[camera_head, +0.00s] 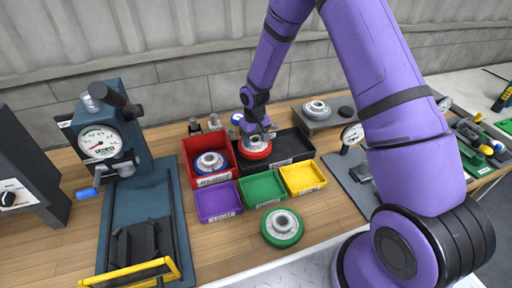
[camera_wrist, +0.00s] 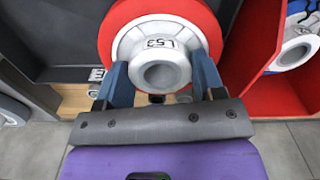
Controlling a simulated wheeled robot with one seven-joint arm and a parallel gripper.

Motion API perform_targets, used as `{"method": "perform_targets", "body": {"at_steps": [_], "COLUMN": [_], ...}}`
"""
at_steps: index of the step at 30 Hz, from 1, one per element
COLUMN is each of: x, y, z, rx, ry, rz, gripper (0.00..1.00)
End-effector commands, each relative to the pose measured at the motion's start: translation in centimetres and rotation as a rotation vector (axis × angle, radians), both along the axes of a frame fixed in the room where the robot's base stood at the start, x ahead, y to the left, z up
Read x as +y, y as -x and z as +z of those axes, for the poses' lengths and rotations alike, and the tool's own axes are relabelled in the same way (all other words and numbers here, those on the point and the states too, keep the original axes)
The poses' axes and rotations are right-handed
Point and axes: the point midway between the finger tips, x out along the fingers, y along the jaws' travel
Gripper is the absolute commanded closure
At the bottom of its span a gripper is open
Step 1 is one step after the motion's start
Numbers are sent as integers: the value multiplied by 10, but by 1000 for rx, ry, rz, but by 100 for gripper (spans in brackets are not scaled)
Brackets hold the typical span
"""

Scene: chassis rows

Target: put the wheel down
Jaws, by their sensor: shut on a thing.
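My gripper (camera_head: 256,133) is shut on the red wheel (camera_head: 254,149), at the left end of the black bin (camera_head: 289,150). In the wrist view my two fingers (camera_wrist: 162,72) grip the white hub of the wheel (camera_wrist: 121,35), which has a red rim and a label reading L53. The wheel hides part of the bin. I cannot tell whether it touches the bin floor or hangs above it.
A red bin (camera_head: 190,151) with a blue-rimmed wheel (camera_head: 210,163) stands just left. Purple (camera_head: 218,201), green (camera_head: 262,188) and yellow (camera_head: 303,178) bins sit in front, looking empty. A green wheel (camera_head: 282,227) lies on the table. A gauge stand (camera_head: 98,142) is at left.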

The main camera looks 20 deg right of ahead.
Motion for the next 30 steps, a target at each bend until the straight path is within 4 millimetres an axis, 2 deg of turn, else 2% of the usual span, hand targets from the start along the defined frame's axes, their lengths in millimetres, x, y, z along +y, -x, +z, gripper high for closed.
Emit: {"method": "perform_targets", "body": {"at_steps": [5, 12, 23, 24, 27, 30], "x": [0, 0, 0, 0, 0, 0], "y": [0, -1, 0, 0, 0, 0], "z": [-11, -40, -43, -44, -44, -44], "rx": [1, -1, -1, -1, -1, -1], "ry": [0, 1, 1, 0, 0, 0], "rz": [-1, 0, -1, -1, -1, -1], "gripper": [75, 75, 75, 35, 12, 12]}}
